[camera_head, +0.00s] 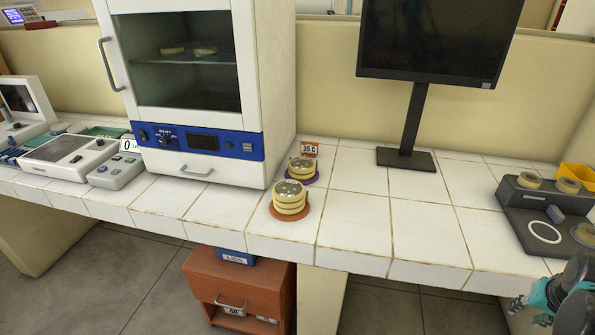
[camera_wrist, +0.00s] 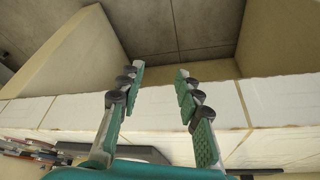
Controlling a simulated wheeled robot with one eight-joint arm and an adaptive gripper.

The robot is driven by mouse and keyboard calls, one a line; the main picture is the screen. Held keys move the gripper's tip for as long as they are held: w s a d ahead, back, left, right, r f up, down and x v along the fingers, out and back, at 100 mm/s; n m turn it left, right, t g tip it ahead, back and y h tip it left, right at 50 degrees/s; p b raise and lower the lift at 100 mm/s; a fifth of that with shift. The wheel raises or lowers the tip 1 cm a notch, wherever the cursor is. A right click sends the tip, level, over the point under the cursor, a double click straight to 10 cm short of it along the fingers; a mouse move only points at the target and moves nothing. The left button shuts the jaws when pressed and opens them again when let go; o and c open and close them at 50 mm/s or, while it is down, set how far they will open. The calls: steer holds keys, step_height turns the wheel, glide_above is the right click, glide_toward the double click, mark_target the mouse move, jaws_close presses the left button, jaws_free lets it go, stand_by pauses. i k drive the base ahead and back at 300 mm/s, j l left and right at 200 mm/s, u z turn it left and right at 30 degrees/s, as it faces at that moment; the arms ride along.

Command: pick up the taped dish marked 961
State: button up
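Several round yellowish dishes are in the head view, but no mark 961 is readable on any. A front stack (camera_head: 290,197) stands on an orange-brown round base, and a rear stack (camera_head: 301,169) on a purple one. Two dishes (camera_head: 205,50) (camera_head: 172,50) sit on the shelf behind the incubator's glass door. Two more (camera_head: 529,180) (camera_head: 568,185) rest on a dark device at the right. My gripper (camera_wrist: 158,72) is open and empty in the wrist view, its teal fingers apart over the counter edge. Part of it shows at the lower right of the head view.
The incubator (camera_head: 265,80) is closed. A monitor (camera_head: 412,110) stands at the back, and a "35 C" tag (camera_head: 310,149) stands behind the stacks. The dark device (camera_head: 516,200) and a yellow bin (camera_head: 577,176) are at right. The tiled counter (camera_head: 355,220) is clear between stacks and device.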

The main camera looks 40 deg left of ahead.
mark_target(302, 166)
steer(key=l+u, duration=0.3)
steer(key=u, duration=0.2)
steer(key=l+u, duration=0.35)
steer(key=u, duration=0.15)
steer(key=l+u, duration=0.35)
steer(key=u, duration=0.15)
